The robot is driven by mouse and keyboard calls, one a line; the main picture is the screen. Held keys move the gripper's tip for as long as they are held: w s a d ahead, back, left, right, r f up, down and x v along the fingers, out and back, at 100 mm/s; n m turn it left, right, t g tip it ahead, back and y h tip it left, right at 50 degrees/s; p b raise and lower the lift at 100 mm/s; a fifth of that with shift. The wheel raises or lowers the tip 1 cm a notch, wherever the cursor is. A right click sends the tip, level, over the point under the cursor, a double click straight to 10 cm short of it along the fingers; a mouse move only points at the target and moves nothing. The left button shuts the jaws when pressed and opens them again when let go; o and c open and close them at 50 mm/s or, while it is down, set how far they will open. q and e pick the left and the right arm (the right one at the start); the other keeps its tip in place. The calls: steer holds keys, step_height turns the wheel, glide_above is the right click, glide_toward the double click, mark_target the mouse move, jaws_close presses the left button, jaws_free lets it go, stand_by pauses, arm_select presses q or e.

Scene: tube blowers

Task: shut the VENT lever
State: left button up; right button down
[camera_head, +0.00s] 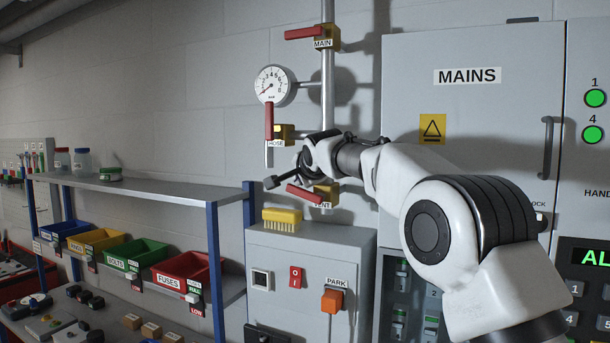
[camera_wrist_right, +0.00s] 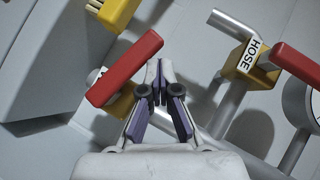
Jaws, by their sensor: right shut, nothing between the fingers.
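The VENT lever (camera_head: 304,195) is a red bar on a yellow valve body (camera_head: 327,191), above a VENT label. It points left, roughly level with a slight tilt. My right gripper (camera_head: 272,182) is shut and empty, reaching in from the right just above the lever. In the right wrist view, the VENT lever (camera_wrist_right: 125,68) lies slantwise just left of the closed fingertips (camera_wrist_right: 159,70); I cannot tell whether they touch. Its yellow body (camera_wrist_right: 124,102) is partly hidden by the lever, and its label is mostly hidden. My left gripper is not in view.
The HOSE lever (camera_head: 269,121) hangs vertical above my right gripper, near a gauge (camera_head: 273,85). The MAIN lever (camera_head: 303,33) is level at the top. A yellow brush (camera_head: 282,218) sits on the grey cabinet below. The MAINS cabinet (camera_head: 465,110) stands right.

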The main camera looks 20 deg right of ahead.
steer(key=shift+d+f, duration=0.2)
steer(key=shift+d, duration=0.05)
steer(key=shift+w+a+f, duration=0.15)
steer(key=shift+a, duration=0.45)
steer(key=shift+w+a+f, duration=0.15)
steer(key=shift+a, duration=0.4)
steer(key=shift+d+f, duration=0.2)
steer(key=shift+d, duration=0.15)
steer(key=shift+w+a, duration=0.1)
steer(key=shift+a, duration=0.1)
